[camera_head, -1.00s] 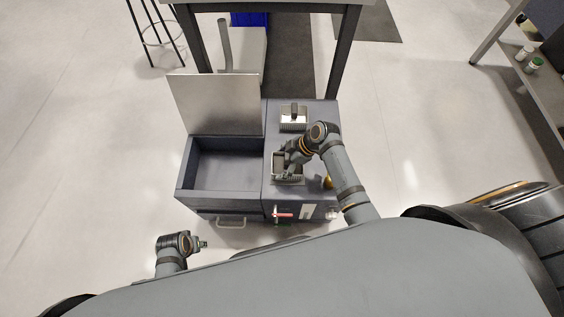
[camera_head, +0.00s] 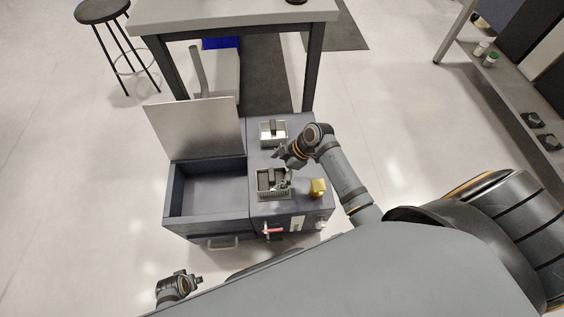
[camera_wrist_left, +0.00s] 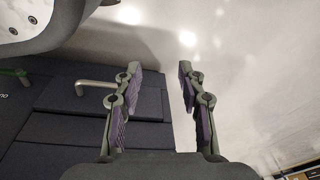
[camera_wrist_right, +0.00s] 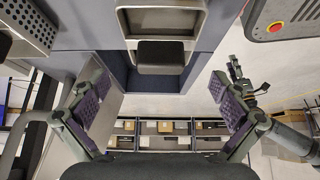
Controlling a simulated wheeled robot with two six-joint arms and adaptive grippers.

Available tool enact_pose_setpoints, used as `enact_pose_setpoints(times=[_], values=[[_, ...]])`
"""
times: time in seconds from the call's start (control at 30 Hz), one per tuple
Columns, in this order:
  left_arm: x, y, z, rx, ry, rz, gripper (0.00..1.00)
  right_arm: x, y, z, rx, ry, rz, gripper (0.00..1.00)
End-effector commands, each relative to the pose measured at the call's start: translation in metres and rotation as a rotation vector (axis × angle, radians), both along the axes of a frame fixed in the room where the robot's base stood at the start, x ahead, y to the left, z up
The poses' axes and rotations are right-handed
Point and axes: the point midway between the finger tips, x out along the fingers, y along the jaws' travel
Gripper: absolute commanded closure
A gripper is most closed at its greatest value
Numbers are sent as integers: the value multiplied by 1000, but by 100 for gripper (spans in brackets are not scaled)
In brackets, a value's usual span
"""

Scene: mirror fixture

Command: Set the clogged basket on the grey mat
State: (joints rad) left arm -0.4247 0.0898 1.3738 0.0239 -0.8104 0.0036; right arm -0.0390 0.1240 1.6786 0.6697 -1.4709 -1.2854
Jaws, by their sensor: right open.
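Two baskets sit in the top of the grey cabinet's right half in the head view. The near basket (camera_head: 273,195) has a dark block in it; the far basket (camera_head: 264,140) has pale contents and a dark block. I cannot tell which is clogged. My right gripper (camera_head: 281,160) is above the cabinet, between the baskets and close to the near one. In the right wrist view its fingers (camera_wrist_right: 160,88) are spread, with nothing held. My left gripper (camera_head: 197,281) is low in front of the cabinet; its fingers (camera_wrist_left: 159,73) are apart and empty. A dark grey mat (camera_head: 268,75) lies on the floor behind.
The cabinet's left half is an open bin (camera_head: 208,193) with a raised metal lid (camera_head: 197,128). A gold object (camera_head: 317,187) stands right of the near basket. A table (camera_head: 230,17) stands behind, a stool (camera_head: 102,11) at back left, a shelf (camera_head: 520,100) at right.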

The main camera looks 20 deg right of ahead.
Motion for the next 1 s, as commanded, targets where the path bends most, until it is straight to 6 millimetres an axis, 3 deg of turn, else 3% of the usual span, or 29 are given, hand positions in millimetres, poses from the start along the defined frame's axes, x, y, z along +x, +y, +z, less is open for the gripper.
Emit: enact_pose_setpoints(times=[0.1,0.3,0.87,1.0], values=[[-13,5,-11,8,-1,-1,60,-4,-15,25,-3,-1,1,0],[-24,9,-23,13,-4,-2,60,-8,-28,44,-2,1,1,0],[-26,9,-26,14,-4,-2,60,-8,-29,46,0,1,0,0],[-10,8,-11,14,-20,-6,60,-16,-29,45,-20,23,-44,0]])
